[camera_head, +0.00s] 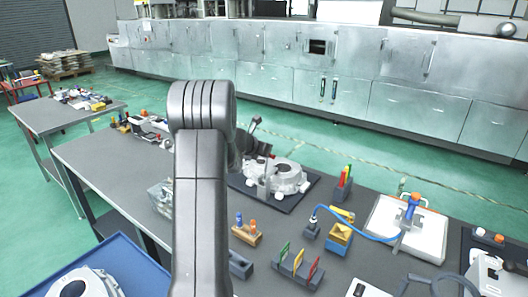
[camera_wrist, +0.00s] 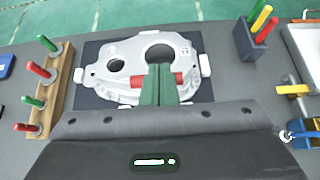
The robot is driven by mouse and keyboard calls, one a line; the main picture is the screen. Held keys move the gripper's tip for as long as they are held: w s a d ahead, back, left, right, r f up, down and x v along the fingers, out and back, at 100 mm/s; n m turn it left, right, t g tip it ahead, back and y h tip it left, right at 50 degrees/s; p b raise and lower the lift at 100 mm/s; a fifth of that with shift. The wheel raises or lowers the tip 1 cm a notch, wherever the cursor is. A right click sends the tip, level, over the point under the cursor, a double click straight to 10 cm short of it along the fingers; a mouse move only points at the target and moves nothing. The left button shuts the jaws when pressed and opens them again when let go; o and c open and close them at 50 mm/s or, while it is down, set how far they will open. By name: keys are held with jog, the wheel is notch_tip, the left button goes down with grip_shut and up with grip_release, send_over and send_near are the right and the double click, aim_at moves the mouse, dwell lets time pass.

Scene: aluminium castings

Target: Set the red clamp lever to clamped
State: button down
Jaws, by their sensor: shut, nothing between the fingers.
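The pale aluminium casting (camera_wrist: 112,52) lies on a dark plate in the wrist view, and the same casting shows in the head view (camera_head: 287,178). A red part (camera_wrist: 137,81), apparently the clamp lever, shows low on the casting, on both sides of my fingers. Its middle is hidden behind them, so I cannot tell its setting. My gripper (camera_wrist: 160,67) has dark green fingers held together with nothing between them. They are over the casting in front of the red part. I cannot tell whether they touch it. In the head view my arm hides part of the bench.
A wooden rack (camera_wrist: 58,88) with red and green handled pieces stands left of the casting. A dark holder (camera_wrist: 247,42) with coloured pens stands at right. A white tray (camera_head: 427,232) with a blue cable and several small blocks sit on the grey bench right of my arm.

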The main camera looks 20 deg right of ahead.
jog(key=shift+d, duration=0.1)
dwell(0.6)
jog(key=b+v, duration=0.1)
jog(key=v, duration=1.2)
jog(key=shift+a+r+b, duration=0.15)
jog(key=shift+a+b, duration=0.15)
jog(key=shift+s, duration=0.15)
jog(key=p+x, duration=0.1)
jog(key=x, duration=1.2)
jog(key=shift+w+d+p, duration=0.2)
jog(key=shift+d+p, duration=0.1)
